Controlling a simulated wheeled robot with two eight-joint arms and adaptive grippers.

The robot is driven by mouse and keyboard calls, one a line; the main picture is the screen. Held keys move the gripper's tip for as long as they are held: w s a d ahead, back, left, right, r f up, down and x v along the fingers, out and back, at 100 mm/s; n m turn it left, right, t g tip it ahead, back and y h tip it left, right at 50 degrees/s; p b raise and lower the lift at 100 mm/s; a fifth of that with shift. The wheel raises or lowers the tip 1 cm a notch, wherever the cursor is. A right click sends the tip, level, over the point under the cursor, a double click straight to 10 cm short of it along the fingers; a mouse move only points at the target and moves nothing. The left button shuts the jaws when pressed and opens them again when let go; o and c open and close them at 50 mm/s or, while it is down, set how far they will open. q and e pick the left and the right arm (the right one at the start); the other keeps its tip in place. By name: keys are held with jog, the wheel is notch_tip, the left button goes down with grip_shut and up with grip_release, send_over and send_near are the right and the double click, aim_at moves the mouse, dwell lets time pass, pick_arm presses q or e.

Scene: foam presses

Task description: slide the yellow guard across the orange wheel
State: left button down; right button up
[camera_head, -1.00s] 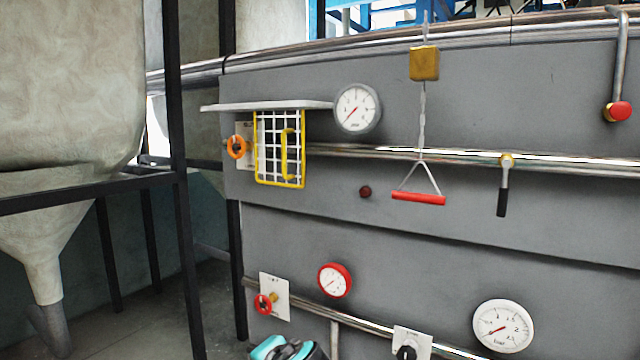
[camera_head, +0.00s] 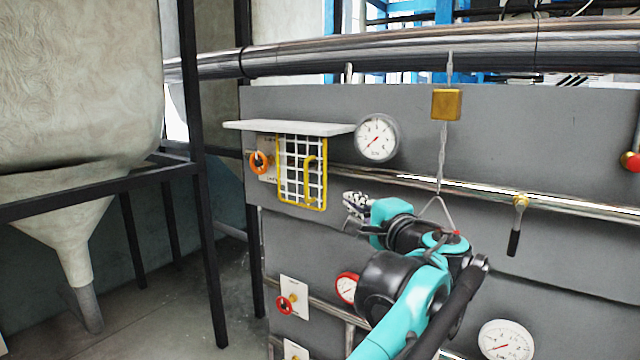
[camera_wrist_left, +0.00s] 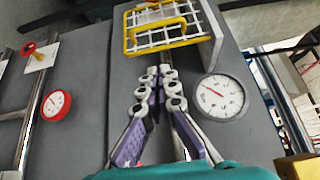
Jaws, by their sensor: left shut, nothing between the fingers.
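The yellow guard (camera_head: 302,172) is a yellow-framed white grid with a yellow handle, hanging below a pale ledge on the grey panel. The orange wheel (camera_head: 259,162) is just left of the guard, in front of a white plate, and is uncovered. In the left wrist view the guard (camera_wrist_left: 160,28) is ahead, beyond the fingertips. My left gripper (camera_head: 354,205) is right of and a little below the guard, apart from it. In the left wrist view its fingers (camera_wrist_left: 159,72) are together and empty. My right gripper is not in view.
A pale ledge (camera_head: 290,128) juts out above the guard. A white gauge (camera_head: 376,138) is right of it. A pipe (camera_head: 470,190) runs along the panel. A gold block (camera_head: 446,104) hangs on a chain above my left arm. A red gauge (camera_head: 346,287) is below.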

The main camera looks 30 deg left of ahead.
pick_arm(q)
jog(key=p, duration=0.3)
send_near(317, 186)
jog(key=w+a+r, duration=0.1)
jog(key=w+r, duration=0.1)
jog(key=a, duration=0.3)
jog(key=shift+s+a+f, duration=0.1)
jog(key=shift+s+a, duration=0.1)
jog(key=shift+s+a+p, duration=0.1)
jog(key=shift+a+p, duration=0.25)
jog(key=shift+a, duration=0.1)
jog(key=shift+f, duration=0.1)
